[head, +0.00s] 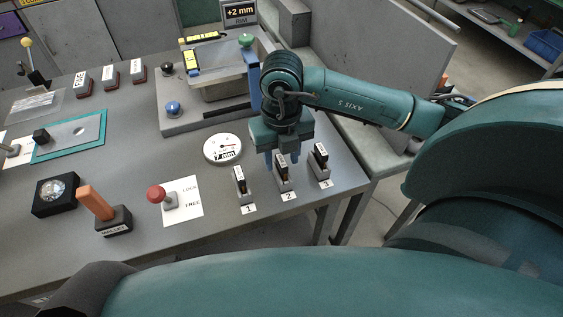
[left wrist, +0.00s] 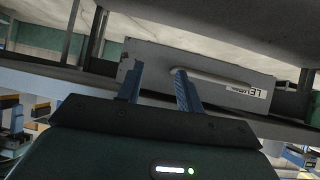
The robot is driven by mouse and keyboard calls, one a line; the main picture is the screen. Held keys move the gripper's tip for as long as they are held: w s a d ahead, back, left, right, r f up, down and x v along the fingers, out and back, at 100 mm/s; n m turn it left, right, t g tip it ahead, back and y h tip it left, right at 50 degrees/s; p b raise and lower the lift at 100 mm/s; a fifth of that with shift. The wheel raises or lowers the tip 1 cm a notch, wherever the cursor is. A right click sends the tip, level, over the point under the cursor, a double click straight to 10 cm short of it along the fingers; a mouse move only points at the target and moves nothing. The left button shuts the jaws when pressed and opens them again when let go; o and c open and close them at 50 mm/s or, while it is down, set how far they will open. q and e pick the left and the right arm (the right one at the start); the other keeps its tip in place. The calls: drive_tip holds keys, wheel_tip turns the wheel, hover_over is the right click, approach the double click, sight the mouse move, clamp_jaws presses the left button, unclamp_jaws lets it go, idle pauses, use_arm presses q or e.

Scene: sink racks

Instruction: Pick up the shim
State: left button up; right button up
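Three dark upright shims with pale labels stand in small holders at the front right of the table: shim 1 (head: 239,180), shim 2 (head: 281,170) and shim 3 (head: 320,154). Number cards 1, 2 and 3 lie in front of them. My right gripper (head: 281,158) points down over shim 2, its blue fingers apart on either side of the shim's top. I cannot tell whether they touch it. My left gripper (left wrist: 157,88) is open and empty in the left wrist view, in front of a grey drawer.
A round dial reading 7 mm (head: 223,149) lies behind the shims. A red-knobbed lever (head: 157,193), a mallet (head: 97,204) and a black box (head: 56,193) stand to the left. A grey vise-like fixture (head: 205,108) and a +2 mm display (head: 239,13) are behind.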

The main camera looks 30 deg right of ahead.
clamp_jaws()
idle(0.3)
drive_tip(key=shift+r, duration=0.1)
wheel_tip(320, 180, up, 9)
drive_tip(key=w+d+n+p, duration=0.2)
drive_tip(key=w+d+n, duration=0.8)
drive_tip(key=n, duration=0.8)
drive_tip(key=shift+w+d+r, duration=0.4)
drive_tip(key=shift+w, duration=1.05)
